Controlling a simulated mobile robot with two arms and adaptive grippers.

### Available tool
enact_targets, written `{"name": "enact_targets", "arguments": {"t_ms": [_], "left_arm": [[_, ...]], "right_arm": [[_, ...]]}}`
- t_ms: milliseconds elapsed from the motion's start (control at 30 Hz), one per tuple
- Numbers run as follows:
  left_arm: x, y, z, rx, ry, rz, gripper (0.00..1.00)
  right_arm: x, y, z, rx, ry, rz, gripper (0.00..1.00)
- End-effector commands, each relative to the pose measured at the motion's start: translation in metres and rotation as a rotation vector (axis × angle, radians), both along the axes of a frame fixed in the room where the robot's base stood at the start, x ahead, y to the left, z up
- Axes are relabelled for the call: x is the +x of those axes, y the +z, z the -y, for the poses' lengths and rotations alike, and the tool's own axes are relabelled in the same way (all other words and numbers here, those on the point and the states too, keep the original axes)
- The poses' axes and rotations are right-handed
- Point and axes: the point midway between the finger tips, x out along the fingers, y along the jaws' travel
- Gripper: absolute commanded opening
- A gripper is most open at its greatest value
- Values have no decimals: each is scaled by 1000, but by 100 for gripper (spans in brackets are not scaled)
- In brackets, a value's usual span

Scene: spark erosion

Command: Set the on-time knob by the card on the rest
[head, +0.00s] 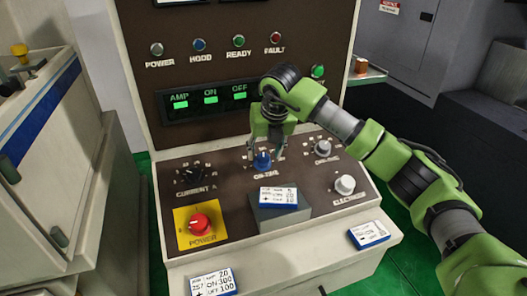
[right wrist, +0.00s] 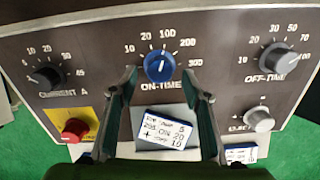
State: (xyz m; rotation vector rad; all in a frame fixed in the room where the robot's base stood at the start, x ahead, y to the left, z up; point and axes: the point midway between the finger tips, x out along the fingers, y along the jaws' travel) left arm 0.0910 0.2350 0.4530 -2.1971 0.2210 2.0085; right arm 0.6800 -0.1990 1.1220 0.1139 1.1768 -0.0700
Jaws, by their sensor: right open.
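The blue on-time knob (head: 262,160) is on the sloped brown panel, between the current knob and the off-time knob. It also shows in the right wrist view (right wrist: 159,68), its white mark toward the top of its scale; the exact value is hard to read. My right gripper (head: 266,153) is open at the knob, one finger on each side in the wrist view (right wrist: 160,74). I cannot tell whether they touch it. The card (right wrist: 165,132) leans on the grey rest (head: 279,215) below the knob and seems to read 5, ON 20, 10. My left gripper is not in view.
The current knob (head: 194,174), off-time knob (head: 323,147) and electrode knob (head: 345,184) surround the spot. A red power button (head: 200,223) sits lower left. Other cards lie on the front ledge, at left (head: 212,283) and right (head: 368,234).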

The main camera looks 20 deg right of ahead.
Motion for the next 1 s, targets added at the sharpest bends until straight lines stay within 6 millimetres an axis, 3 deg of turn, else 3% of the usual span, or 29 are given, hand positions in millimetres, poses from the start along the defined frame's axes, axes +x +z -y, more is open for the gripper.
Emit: {"name": "enact_targets", "arguments": {"t_ms": [233, 567, 600, 733, 1000], "left_arm": [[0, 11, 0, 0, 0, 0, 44], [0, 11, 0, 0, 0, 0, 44], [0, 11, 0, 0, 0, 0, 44], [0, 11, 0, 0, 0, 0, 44], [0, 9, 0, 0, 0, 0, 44]], "right_arm": [[11, -26, -1, 2, 2, -1, 44], [13, -31, -1, 0, 1, 1, 44], [13, -31, -1, 0, 1, 1, 42], [13, -31, -1, 0, 1, 1, 8], [13, -31, 0, -3, 10, 1, 6]]}}
